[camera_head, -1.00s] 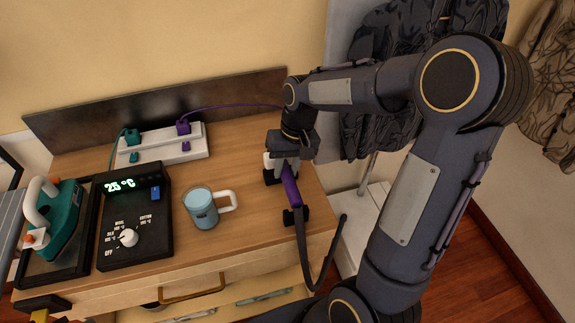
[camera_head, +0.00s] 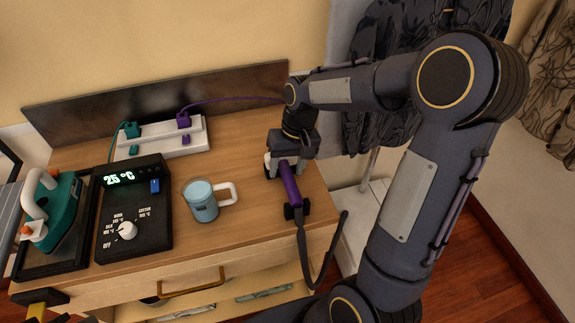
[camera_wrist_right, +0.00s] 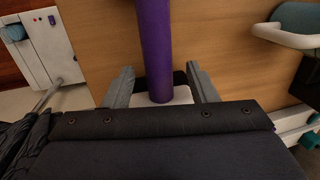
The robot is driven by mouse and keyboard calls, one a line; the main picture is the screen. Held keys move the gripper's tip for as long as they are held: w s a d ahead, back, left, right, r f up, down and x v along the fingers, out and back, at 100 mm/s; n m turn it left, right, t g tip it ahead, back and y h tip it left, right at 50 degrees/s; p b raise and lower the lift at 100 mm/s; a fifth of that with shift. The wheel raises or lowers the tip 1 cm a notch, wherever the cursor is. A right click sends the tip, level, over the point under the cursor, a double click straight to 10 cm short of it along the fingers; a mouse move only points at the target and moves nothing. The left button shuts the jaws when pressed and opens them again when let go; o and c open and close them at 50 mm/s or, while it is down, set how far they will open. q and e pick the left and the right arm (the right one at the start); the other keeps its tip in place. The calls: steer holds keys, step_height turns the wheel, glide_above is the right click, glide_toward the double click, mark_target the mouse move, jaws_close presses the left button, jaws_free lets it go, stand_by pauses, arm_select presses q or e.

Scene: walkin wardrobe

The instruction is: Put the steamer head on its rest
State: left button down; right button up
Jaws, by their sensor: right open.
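The steamer head, with a purple handle (camera_head: 290,183) and a white end (camera_wrist_right: 168,97), lies at the right end of the wooden dresser top. Black supports of the rest (camera_head: 296,210) show under the handle at its front and near the white end, and it appears to lie on them; exact contact is hard to see. A dark hose runs from the handle over the front edge. My right gripper (camera_head: 290,170) is open, its fingers on either side of the steamer near the white end. The right wrist view shows gaps beside the handle. A black and yellow part, perhaps my left gripper (camera_head: 42,299), shows at lower left.
A blue mug (camera_head: 200,204) with a white handle stands left of the steamer. Further left are a black control box (camera_head: 133,235) and a teal iron (camera_head: 58,222). A white power strip (camera_head: 175,140) lies behind. Clothes (camera_head: 372,100) hang at right.

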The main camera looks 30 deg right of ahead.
steer(key=v, duration=0.8)
steer(key=s+a+t, duration=0.2)
steer(key=s+a, duration=0.1)
steer(key=s, duration=0.6)
steer(key=s+a+n+t+y, duration=0.1)
steer(key=s+a+t, duration=0.2)
steer(key=s, duration=0.6)
steer(key=shift+s+t, duration=0.2)
steer(key=shift+t, duration=0.1)
